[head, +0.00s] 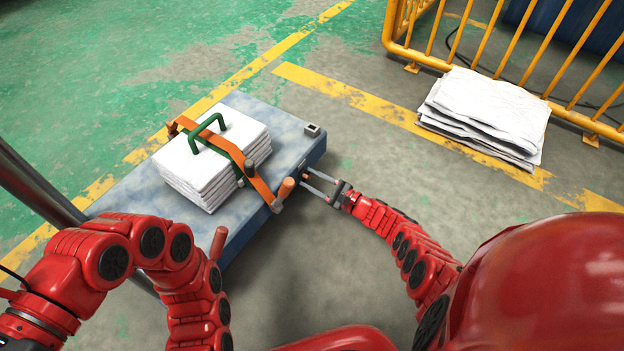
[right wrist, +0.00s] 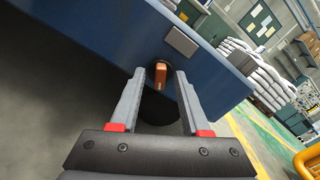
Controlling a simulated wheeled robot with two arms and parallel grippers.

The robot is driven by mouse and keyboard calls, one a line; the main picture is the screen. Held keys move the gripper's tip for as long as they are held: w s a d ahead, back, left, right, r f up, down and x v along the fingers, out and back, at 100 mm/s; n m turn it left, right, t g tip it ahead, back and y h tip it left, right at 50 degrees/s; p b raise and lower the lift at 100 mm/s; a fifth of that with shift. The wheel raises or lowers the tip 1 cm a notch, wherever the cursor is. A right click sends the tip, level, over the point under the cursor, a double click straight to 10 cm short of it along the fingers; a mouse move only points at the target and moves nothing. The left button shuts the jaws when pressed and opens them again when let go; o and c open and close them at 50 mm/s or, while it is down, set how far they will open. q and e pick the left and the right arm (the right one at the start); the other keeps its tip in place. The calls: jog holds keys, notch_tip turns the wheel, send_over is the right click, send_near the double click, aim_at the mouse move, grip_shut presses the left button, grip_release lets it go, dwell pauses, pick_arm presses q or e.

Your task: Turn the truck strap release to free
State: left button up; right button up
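The blue flatbed truck (head: 240,108) bears a stack of white sheets (head: 205,165). An orange strap (head: 262,188) with a green handle (head: 207,131) crosses the stack. In the right wrist view, a short orange-brown lever (right wrist: 161,76), apparently the strap release, sticks out of the truck's blue side wall (right wrist: 105,35). My right gripper (head: 306,182) is at the truck's right side. Its fingers (right wrist: 160,84) are open, with the lever between their tips; gaps show on both sides. My left arm is bent at lower left; its gripper is not visible.
A pile of white sheets (head: 485,113) lies on the floor near a yellow railing (head: 480,62).

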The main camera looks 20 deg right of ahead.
jog(key=shift+s+d+r+p, duration=0.1)
jog(key=shift+s+d+p, duration=0.2)
jog(key=shift+s+p, duration=0.05)
pick_arm(q)
jog(key=r+t+y+p, duration=0.1)
jog(key=r+p, duration=0.1)
jog(key=w+r+t+y+p, duration=0.1)
jog(key=r+t, duration=0.1)
jog(key=shift+w+a+r+t+p, duration=0.1)
jog(key=shift+w+a+t+p, duration=0.1)
jog(key=shift+t+p, duration=0.15)
pick_arm(e)
jog(key=v, duration=1.6)
jog(key=shift+s+d, duration=0.2)
pick_arm(q)
jog(key=shift+s+d, duration=0.1)
pick_arm(e)
jog(key=shift+s, duration=0.1)
